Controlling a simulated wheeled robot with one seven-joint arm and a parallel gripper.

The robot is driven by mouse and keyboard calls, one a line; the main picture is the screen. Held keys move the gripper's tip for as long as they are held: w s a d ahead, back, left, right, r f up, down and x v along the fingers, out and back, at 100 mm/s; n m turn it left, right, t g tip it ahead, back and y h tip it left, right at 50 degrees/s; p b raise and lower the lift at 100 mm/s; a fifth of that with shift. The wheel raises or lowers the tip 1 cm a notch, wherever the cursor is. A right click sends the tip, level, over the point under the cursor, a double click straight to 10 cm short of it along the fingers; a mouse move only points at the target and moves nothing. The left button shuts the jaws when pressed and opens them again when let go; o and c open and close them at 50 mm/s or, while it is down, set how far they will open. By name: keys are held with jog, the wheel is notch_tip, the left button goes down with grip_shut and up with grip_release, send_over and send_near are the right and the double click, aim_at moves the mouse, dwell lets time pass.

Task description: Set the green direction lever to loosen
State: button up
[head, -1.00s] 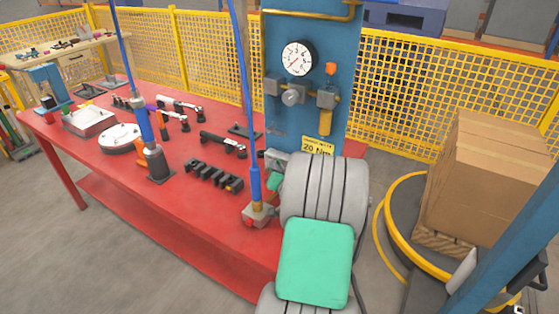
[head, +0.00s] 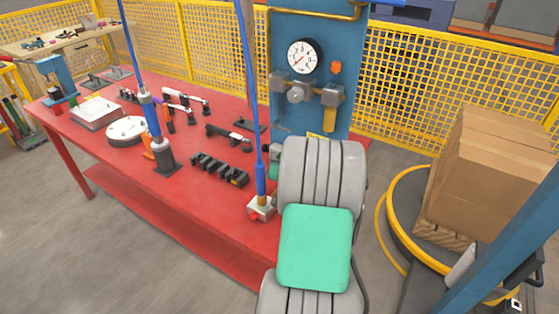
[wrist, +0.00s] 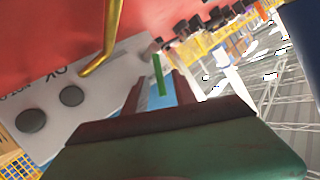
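A thin bright green bar (wrist: 158,75), which looks like the direction lever, stands between the fingers of my gripper (wrist: 157,88) in the wrist view. The fingers are apart, with gaps on both sides of the bar. I cannot tell whether the bar is between the tips or beyond them, nor which setting it has. In the head view my grey arm hides most of the gripper; only a small green part shows at its left edge. A blue hanging tool (head: 260,175) with a grey block at its foot stands just left of my arm.
A red table (head: 205,215) carries another blue tool (head: 152,120) in a black stand, a black rack (head: 220,170) and hand tools. A blue post (head: 345,95) with a gauge (head: 303,56) rises behind. A grey panel (wrist: 75,85) and yellow pipe (wrist: 105,45) are close in the wrist view.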

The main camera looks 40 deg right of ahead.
jog(key=v, duration=0.7)
jog(key=shift+s+a+r+b, duration=0.15)
jog(key=shift+s+a+b, duration=0.05)
jog(key=shift+s+b, duration=0.15)
jog(key=shift+c, duration=0.2)
